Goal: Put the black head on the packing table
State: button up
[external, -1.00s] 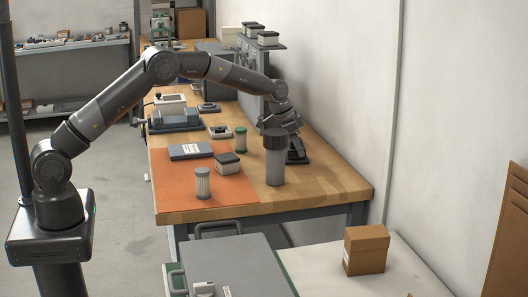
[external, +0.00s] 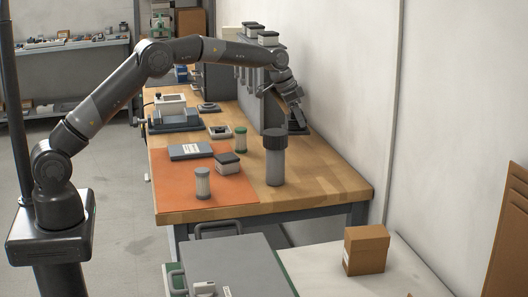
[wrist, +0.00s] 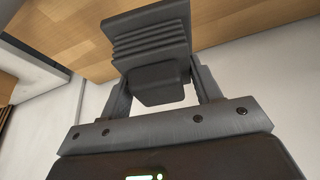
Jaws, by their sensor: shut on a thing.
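The black head (wrist: 150,40) is a dark block with stacked fins and a narrower lower part. My gripper (wrist: 160,88) is shut on it, with one finger on each side of the narrower part. In the external view my gripper (external: 289,98) is above the back right of the wooden bench, near the wall, with the head partly hidden and hard to separate from the fingers. The white-topped table (external: 385,284), which looks like the packing table, stands at the front right.
A grey canister with a black cap (external: 275,160) stands upright on the wooden bench (external: 330,190). A cardboard box (external: 366,250) stands on the white-topped table, with bare surface around it. A grey cabinet (external: 228,268) is left of that table. Small parts lie on an orange mat (external: 180,190).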

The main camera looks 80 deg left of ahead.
notch_tip(320, 180, up, 5)
jog(key=shift+d+r, duration=0.1)
jog(key=shift+d, duration=0.05)
jog(key=d+m+h, duration=0.1)
jog(key=d+m, duration=0.3)
jog(key=d, duration=1)
jog(key=m+g+h, duration=0.3)
jog(key=m+g, duration=0.1)
jog(key=m, duration=0.8)
send_over(316, 270)
jog(key=s+d, duration=0.2)
jog(key=d, duration=0.2)
jog(key=shift+s+f, duration=0.2)
jog(key=shift+f, duration=10.4)
